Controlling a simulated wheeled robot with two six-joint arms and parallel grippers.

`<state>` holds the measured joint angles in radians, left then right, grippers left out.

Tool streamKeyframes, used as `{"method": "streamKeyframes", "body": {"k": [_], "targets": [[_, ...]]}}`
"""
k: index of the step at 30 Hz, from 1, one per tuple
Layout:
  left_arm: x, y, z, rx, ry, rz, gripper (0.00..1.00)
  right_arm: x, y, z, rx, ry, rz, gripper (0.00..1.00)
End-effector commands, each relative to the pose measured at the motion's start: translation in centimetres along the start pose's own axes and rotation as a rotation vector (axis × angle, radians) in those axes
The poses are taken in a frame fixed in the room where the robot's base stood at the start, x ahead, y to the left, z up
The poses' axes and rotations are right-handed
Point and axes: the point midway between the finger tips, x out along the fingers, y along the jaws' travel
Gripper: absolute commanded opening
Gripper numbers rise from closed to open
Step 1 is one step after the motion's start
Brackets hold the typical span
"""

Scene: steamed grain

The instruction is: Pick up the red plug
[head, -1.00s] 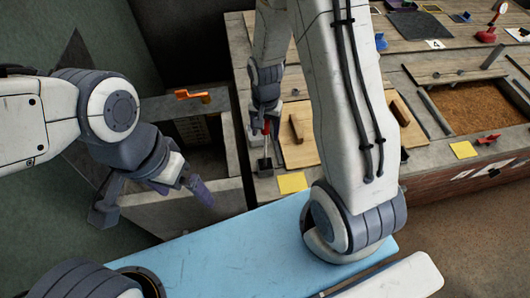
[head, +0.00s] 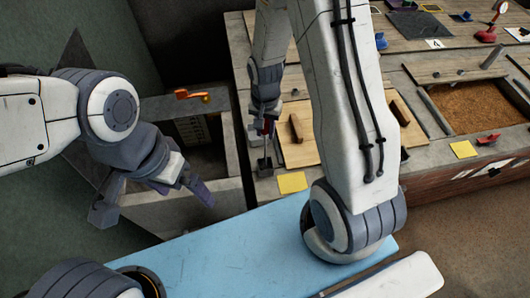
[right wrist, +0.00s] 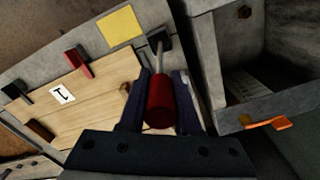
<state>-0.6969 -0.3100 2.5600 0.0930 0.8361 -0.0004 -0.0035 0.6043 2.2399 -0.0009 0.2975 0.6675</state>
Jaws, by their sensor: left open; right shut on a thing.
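The red plug (right wrist: 159,103) is a red cylinder on a thin metal rod. In the right wrist view the rod runs up to a small dark block (right wrist: 160,40) on the grey ledge; whether it is seated there I cannot tell. My right gripper (right wrist: 160,92) is shut on the red plug, with a dark finger on each side. In the head view my right gripper (head: 265,128) points down at the ledge and mostly hides the plug. My left gripper (head: 152,205) is open and empty, hanging above the left side of the grey bin.
A grey bin (right wrist: 268,115) with an orange handle (right wrist: 267,123) adjoins the ledge. A wooden board (head: 303,150) and a yellow square (head: 292,183) lie close to the plug. A blue panel (head: 250,240) is in front. A sand-filled tray (head: 465,105) is further right.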

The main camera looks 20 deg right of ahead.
Motion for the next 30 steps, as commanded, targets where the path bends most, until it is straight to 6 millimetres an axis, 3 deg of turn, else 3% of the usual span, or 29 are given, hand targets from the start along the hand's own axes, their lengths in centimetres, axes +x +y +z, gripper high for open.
{"method": "streamKeyframes", "body": {"k": [26,30], "targets": [[0.0,0.0,0.0,0.000,0.000,0.000,1.00,-0.1,0.0,0.0,0.000,0.001,-0.001,0.00],[0.1,0.0,0.0,0.000,0.000,0.000,1.00,-1.2,-0.1,-0.1,0.000,0.004,-0.003,0.00]]}}
